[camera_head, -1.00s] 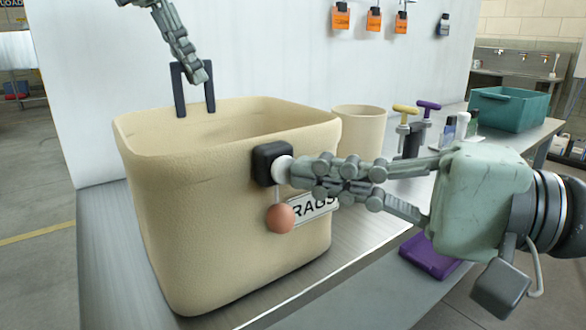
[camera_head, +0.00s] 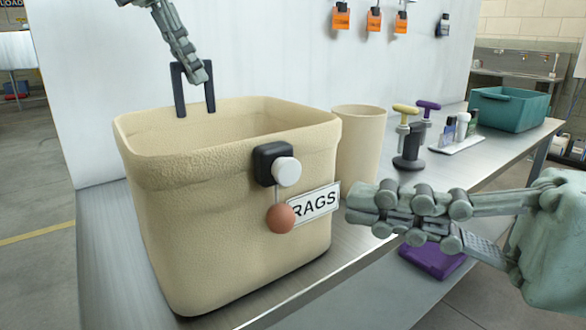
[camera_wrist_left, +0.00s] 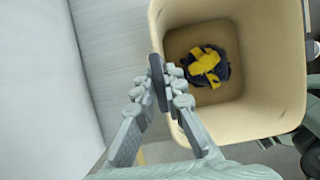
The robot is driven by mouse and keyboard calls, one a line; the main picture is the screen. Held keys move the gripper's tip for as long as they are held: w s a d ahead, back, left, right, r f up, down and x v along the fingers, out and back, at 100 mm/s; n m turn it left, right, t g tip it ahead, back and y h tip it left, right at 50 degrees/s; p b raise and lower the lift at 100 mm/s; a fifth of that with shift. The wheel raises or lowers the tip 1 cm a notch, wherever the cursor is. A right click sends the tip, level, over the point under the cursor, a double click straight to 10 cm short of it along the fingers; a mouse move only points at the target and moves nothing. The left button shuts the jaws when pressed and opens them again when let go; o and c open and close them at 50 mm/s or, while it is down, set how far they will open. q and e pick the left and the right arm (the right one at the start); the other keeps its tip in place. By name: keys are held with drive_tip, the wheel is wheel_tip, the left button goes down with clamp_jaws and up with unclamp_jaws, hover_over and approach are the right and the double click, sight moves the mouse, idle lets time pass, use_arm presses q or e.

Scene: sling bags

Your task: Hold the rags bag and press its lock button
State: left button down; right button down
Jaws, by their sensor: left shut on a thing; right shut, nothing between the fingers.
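The beige rags bag (camera_head: 215,220) stands upright on the metal bench, with a "RAGS" label (camera_head: 316,205) on its front. A black lock with a white round button (camera_head: 286,172) sits near its front rim, and a reddish ball (camera_head: 281,218) hangs below it. My left gripper (camera_head: 200,78) is shut on the bag's dark handle (camera_head: 180,92) above the back left rim; the left wrist view also shows the handle (camera_wrist_left: 158,80) between the fingers. My right gripper (camera_head: 356,205) is shut and empty, right of the label and apart from the button.
In the left wrist view, a dark and yellow bundle (camera_wrist_left: 208,66) lies inside the bag. A beige cup (camera_head: 360,140), a stand with yellow and purple handles (camera_head: 409,150), small bottles and a teal bin (camera_head: 508,110) stand to the right. A purple item (camera_head: 432,258) lies lower.

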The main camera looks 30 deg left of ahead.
idle(0.4)
use_arm(q)
drive_tip(key=c, duration=1.5)
unclamp_jaws()
drive_tip(key=shift+c, duration=0.2)
drive_tip(key=shift+r, duration=0.1)
